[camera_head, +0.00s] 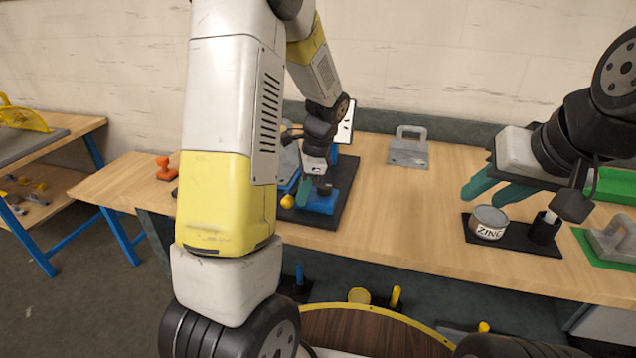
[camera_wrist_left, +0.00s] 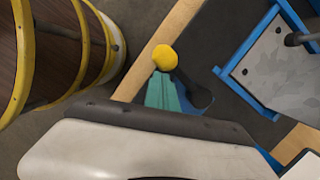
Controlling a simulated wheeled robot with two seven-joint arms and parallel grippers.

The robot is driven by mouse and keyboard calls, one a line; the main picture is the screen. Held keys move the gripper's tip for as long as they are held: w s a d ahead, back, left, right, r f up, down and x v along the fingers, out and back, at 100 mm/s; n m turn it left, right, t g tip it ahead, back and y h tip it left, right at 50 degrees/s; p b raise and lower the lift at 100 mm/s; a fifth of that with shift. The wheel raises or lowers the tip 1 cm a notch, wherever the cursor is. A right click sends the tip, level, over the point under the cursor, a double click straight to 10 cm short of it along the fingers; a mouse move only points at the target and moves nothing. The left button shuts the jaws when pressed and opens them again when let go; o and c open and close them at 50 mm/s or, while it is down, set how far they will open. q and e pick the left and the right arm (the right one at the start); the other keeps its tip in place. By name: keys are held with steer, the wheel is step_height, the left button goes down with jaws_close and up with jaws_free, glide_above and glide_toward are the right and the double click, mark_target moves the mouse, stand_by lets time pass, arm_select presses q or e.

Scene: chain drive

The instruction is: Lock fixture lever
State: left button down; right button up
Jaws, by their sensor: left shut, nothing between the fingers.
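The lever's yellow ball knob (camera_head: 287,201) shows beside my left gripper (camera_head: 302,196) at the blue fixture (camera_head: 322,202) on a black mat. In the left wrist view the knob (camera_wrist_left: 165,57) sits right at the tips of the shut green fingers (camera_wrist_left: 162,84). I cannot tell whether they touch it. The fixture's grey plate with blue edging (camera_wrist_left: 280,65) lies to the right there. My left arm covers part of the fixture in the head view. My right gripper (camera_head: 488,194) is open and empty above the table at the right.
A black tray with a zinc tin (camera_head: 488,222) and a black cup (camera_head: 544,227) stands below my right gripper. A grey handled plate (camera_head: 408,150) lies at the back. A grey handled part (camera_head: 612,240) is on a green mat at the right. The table middle is clear.

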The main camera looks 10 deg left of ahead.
arm_select(q)
steer(key=shift+s+a+m, duration=0.1)
steer(key=shift+a+m, duration=0.3)
steer(key=shift+m, duration=0.2)
steer(key=m, duration=0.1)
steer(key=a+m, duration=0.1)
steer(key=shift+s+a+m+t, duration=0.1)
steer(key=shift+a+m+t, duration=0.2)
steer(key=shift+t, duration=0.1)
steer(key=a+m, duration=0.1)
steer(key=m, duration=0.1)
steer(key=a+m+t, duration=0.1)
steer(key=m, duration=0.1)
steer(key=shift+w+a, duration=0.3)
steer(key=shift+w, duration=0.05)
steer(key=m, duration=0.1)
steer(key=w+a+m, duration=0.1)
steer(key=m, duration=0.1)
steer(key=shift+a+t, duration=0.2)
steer(key=shift+t, duration=0.2)
steer(key=m, duration=0.1)
steer(key=w+a+m, duration=0.1)
steer(key=shift+m+t, duration=0.3)
steer(key=shift+w+a+h, duration=0.3)
steer(key=shift+w+a, duration=0.05)
steer(key=shift+w, duration=0.5)
